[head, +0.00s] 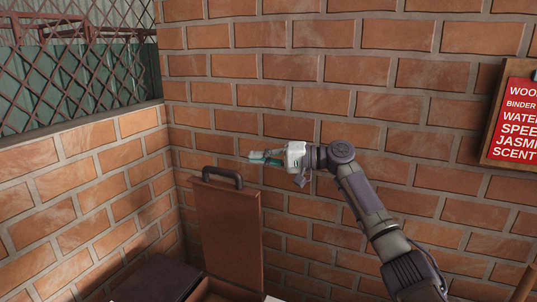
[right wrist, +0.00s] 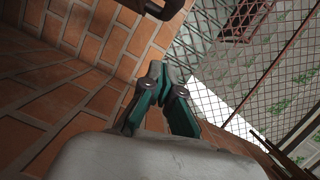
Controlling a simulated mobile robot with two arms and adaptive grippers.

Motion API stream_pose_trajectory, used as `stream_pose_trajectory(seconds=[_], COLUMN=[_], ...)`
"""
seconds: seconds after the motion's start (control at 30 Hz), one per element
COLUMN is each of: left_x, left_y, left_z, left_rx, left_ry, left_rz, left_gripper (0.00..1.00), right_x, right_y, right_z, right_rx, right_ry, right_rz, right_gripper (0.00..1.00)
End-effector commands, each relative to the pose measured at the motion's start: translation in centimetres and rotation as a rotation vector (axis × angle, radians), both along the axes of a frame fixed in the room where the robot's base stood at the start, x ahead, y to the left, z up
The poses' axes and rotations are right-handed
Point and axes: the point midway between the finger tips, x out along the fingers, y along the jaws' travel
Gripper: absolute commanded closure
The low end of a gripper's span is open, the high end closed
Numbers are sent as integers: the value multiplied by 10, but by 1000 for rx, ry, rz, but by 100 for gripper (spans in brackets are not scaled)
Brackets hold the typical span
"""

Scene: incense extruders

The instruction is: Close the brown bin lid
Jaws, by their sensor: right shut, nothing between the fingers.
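The brown bin lid (head: 228,230) stands upright and open against the brick corner in the head view, with a dark handle (head: 221,176) along its top edge. The open bin (head: 205,291) shows only in part at the bottom edge. My right gripper (head: 252,158) is shut and empty, pointing left, a little above and to the right of the handle, seemingly apart from it. In the right wrist view, its green fingers (right wrist: 158,70) meet at the tips, and a dark curved piece, probably the handle (right wrist: 158,8), shows at the top edge. My left gripper is not in view.
A dark flat panel (head: 156,279) lies left of the bin. Brick walls (head: 290,100) stand close behind and at the left, with a lattice fence (head: 85,75) above the left one. A red sign (head: 519,120) hangs at the right.

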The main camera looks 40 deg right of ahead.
Motion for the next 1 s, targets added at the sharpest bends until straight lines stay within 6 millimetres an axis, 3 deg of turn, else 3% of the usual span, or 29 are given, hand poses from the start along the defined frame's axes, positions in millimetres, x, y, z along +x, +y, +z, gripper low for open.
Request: stream_pose_trajectory(seconds=[0.03, 0.2, 0.53, 1.0], left_x=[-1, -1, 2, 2], left_y=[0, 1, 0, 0], left_z=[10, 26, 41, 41], left_rx=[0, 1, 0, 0], left_ry=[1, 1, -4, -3], left_rz=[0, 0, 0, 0], left_gripper=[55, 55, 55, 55], right_x=[9, 35, 16, 14], right_y=[9, 35, 63, 67], right_z=[5, 2, -10, -12], right_rx=[3, 2, -1, -1], right_ry=[0, 1, 1, 0], right_rz=[3, 3, 0, 0], right_gripper=[100, 100, 100, 100])
